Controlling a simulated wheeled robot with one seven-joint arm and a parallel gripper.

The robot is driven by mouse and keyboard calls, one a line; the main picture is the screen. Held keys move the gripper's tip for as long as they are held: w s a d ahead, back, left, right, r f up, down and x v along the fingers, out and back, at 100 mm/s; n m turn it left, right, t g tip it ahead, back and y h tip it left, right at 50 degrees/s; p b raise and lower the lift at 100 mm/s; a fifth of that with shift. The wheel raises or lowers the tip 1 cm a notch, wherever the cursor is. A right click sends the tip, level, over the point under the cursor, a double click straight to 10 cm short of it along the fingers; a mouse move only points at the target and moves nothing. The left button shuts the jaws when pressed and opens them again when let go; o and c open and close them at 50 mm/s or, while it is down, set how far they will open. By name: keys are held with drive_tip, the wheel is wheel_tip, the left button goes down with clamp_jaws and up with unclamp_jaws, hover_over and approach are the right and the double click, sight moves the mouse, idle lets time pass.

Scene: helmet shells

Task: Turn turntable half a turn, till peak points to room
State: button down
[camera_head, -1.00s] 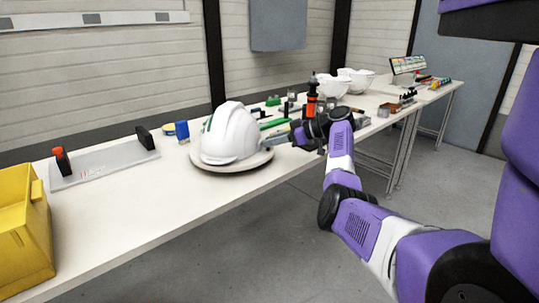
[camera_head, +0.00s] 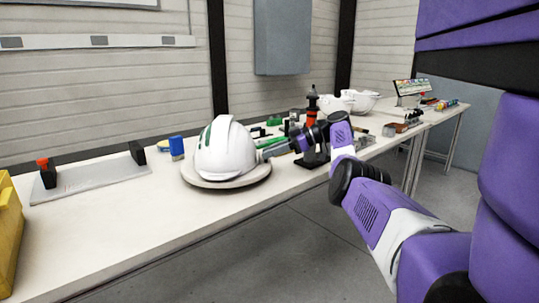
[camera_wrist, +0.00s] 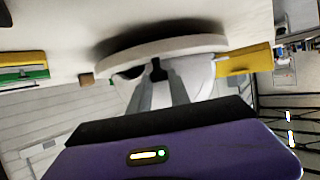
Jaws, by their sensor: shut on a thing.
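The white helmet shell (camera_head: 226,150) with a green stripe sits upright on the round, pale turntable (camera_head: 225,184) on the bench. I cannot clearly tell which way its peak points. My gripper (camera_head: 266,153) reaches in from the right, at the turntable's right side close beside the helmet. In the wrist view, which looks upside down, my gripper (camera_wrist: 158,76) has its grey fingers converging on a small dark peg (camera_wrist: 156,66) at the turntable's rim (camera_wrist: 165,47). The helmet (camera_wrist: 200,76) shows behind the fingers, partly hidden by them.
A blue block (camera_head: 176,147) and a grey plate with upright dark stops (camera_head: 95,177) lie left of the turntable. A yellow bin (camera_head: 9,235) stands at the left edge. A black-and-orange tool (camera_head: 312,112) stands behind my wrist. White shells (camera_head: 358,100) are farther right.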

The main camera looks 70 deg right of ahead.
drive_tip(key=shift+w+f, duration=0.1)
drive_tip(key=shift+f, duration=0.15)
drive_tip(key=c, duration=1.2)
unclamp_jaws()
drive_tip(key=shift+r, duration=0.1)
drive_tip(key=shift+s+d+r, duration=0.1)
drive_tip(key=shift+s+r, duration=0.1)
drive_tip(key=shift+s, duration=0.1)
drive_tip(key=p+v, duration=0.1)
drive_tip(key=v, duration=0.6)
drive_tip(key=shift+s, duration=0.1)
drive_tip(key=shift+c, duration=0.2)
